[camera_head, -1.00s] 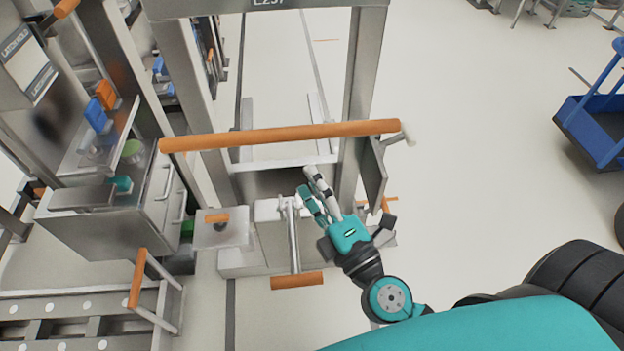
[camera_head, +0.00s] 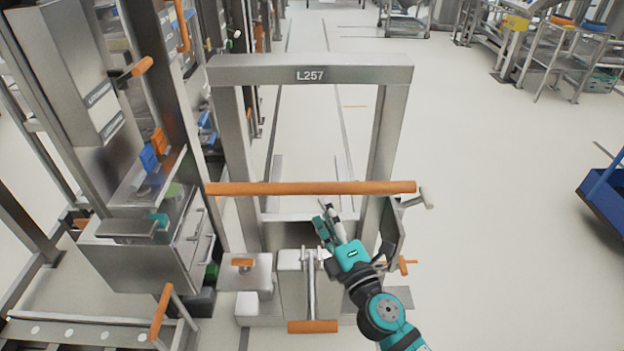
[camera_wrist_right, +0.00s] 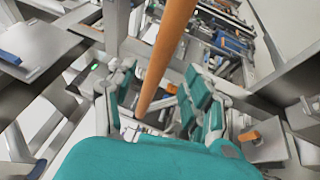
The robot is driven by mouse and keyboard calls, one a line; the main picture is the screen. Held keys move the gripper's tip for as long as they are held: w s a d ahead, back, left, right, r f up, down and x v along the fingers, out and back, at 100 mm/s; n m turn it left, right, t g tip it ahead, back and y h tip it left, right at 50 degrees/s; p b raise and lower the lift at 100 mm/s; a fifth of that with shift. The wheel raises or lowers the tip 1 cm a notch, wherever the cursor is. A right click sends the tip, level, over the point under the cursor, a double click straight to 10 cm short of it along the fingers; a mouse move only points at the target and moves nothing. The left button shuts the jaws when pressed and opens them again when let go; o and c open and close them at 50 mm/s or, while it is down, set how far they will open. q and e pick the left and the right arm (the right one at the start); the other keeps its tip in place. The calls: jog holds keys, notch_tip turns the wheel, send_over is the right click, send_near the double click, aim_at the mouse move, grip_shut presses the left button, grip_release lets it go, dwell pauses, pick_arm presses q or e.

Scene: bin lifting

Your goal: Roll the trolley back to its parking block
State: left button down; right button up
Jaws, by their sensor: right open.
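A steel frame marked L257 (camera_head: 310,76), which looks like the trolley, stands upright in front of me. A long orange handle bar (camera_head: 300,188) runs across it. My right gripper (camera_head: 328,214) is open, its fingertips just below the bar in the head view. In the right wrist view, the orange bar (camera_wrist_right: 166,50) reaches down toward the space between the open fingers (camera_wrist_right: 155,115). I cannot tell whether they touch it. My left gripper is not in view. I cannot make out which thing is the parking block.
A short lever with an orange grip (camera_head: 312,326) stands below my right gripper. A steel cabinet with drawers (camera_head: 150,245) is close on the left. A blue cart (camera_head: 605,205) is at the right edge. The pale floor (camera_head: 490,200) between is clear.

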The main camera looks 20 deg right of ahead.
aim_at(315, 194)
jog(key=p+x, duration=0.1)
jog(key=x, duration=0.5)
jog(key=shift+r, duration=0.1)
jog(key=shift+w+a, duration=0.1)
jog(key=shift+w, duration=0.45)
jog(key=shift+c, duration=0.6)
jog(key=c, duration=0.9)
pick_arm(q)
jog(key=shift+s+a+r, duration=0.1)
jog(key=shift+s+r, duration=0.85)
pick_arm(e)
grip_shut()
